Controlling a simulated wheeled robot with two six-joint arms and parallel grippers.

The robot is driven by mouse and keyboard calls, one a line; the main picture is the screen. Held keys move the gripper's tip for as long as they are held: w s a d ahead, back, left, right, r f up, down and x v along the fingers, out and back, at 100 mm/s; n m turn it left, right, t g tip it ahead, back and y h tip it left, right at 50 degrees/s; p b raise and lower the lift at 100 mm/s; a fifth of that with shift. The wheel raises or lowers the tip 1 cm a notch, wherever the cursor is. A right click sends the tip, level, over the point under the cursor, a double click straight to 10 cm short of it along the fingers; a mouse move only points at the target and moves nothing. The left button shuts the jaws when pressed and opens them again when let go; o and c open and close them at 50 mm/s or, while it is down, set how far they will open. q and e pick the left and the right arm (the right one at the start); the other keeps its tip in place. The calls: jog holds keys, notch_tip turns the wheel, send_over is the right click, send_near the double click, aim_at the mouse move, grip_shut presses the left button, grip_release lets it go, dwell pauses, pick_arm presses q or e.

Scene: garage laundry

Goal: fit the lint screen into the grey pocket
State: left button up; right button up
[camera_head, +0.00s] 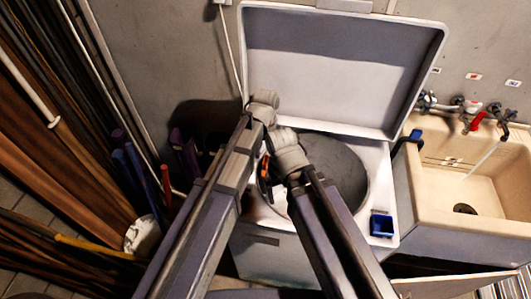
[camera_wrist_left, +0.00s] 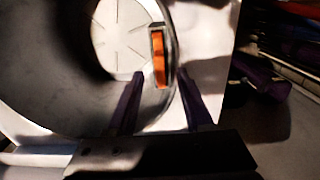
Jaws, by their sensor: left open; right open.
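An orange strip (camera_wrist_left: 158,70), which looks like the lint screen, shows within a narrow grey frame (camera_wrist_left: 156,38) at the drum's rim in the left wrist view. The frame looks like the grey pocket; how deep the strip sits in it I cannot tell. In the head view the orange strip (camera_head: 265,165) shows beside my right wrist. My left gripper (camera_wrist_left: 160,75) is open, its two dark fingers apart, with the strip's lower end between and just beyond the tips. My right gripper (camera_head: 289,160) is at the drum opening; its fingers are mostly hidden by its own wrist.
The washer's lid (camera_head: 345,60) stands open behind the round drum (camera_head: 345,170). A small blue box (camera_head: 381,224) sits at the machine's front right corner. A sink (camera_head: 470,180) with a red-handled tap is at right. Boards and poles (camera_head: 50,130) fill the left.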

pick_arm(q)
jog(key=shift+r, duration=0.15)
notch_tip(320, 180, up, 8)
jog(key=p, duration=0.8)
jog(key=shift+f, duration=0.2)
jog(key=s+a, duration=0.3)
jog(key=s, duration=0.4)
jog(key=s+a+f+m+y+b, duration=0.1)
jog(key=s+a, duration=0.2)
jog(key=s, duration=0.5)
jog(key=shift+f+m, duration=0.15)
jog(key=shift+m, duration=0.15)
dwell(0.8)
